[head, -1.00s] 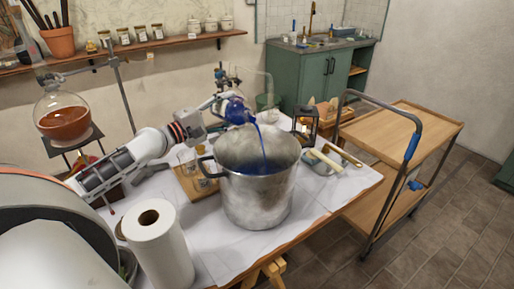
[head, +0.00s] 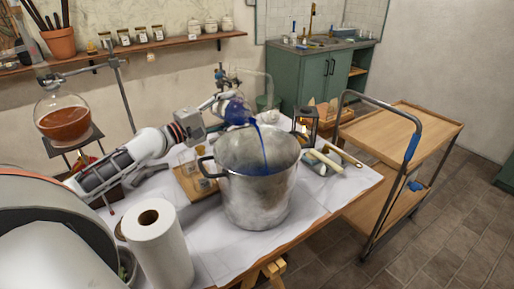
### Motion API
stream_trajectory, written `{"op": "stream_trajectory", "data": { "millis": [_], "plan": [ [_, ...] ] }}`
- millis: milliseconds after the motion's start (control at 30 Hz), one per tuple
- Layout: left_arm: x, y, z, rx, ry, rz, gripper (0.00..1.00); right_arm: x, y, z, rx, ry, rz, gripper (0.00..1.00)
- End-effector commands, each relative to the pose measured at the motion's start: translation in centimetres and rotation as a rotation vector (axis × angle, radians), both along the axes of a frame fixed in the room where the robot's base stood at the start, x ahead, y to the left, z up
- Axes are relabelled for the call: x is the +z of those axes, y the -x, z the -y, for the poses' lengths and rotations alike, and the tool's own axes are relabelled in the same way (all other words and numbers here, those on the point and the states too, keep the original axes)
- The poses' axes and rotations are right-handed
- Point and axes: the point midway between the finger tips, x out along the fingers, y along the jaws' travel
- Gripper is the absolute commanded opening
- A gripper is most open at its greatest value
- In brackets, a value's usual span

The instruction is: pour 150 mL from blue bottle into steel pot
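The steel pot (head: 258,192) stands upright on the white-covered table. The blue bottle (head: 238,111) is tilted above the pot's back left rim, its mouth toward the pot. A stream of blue liquid (head: 261,142) runs from it into the pot, and blue liquid shows inside. My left arm comes in from the left, and its gripper (head: 221,103) is at the bottle, shut on it as far as I can see; the fingertips are small and partly hidden. The liquid level in the bottle is hard to read. My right gripper is not in view.
A paper towel roll (head: 158,245) stands at the front left. A wooden board (head: 187,180) with small glasses lies left of the pot. A flask of orange liquid (head: 65,117) stands behind my arm. A wooden cart (head: 400,150) is at the right.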

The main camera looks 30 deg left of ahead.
Motion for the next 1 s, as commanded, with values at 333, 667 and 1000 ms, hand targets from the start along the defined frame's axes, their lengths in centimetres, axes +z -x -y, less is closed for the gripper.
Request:
{"op": "stream_trajectory", "data": {
  "millis": [333,667,1000],
  "plan": [
    [0.34,-0.01,-0.02,0.001,-0.01,0.008,0.1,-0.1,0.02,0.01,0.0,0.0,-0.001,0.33],
    [0.27,-0.02,-0.02,0.001,-0.021,0.011,0.09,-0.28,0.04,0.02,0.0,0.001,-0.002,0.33],
    [0.22,-0.01,-0.01,0.001,-0.032,0.013,0.09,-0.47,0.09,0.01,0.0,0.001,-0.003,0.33]
  ]
}}
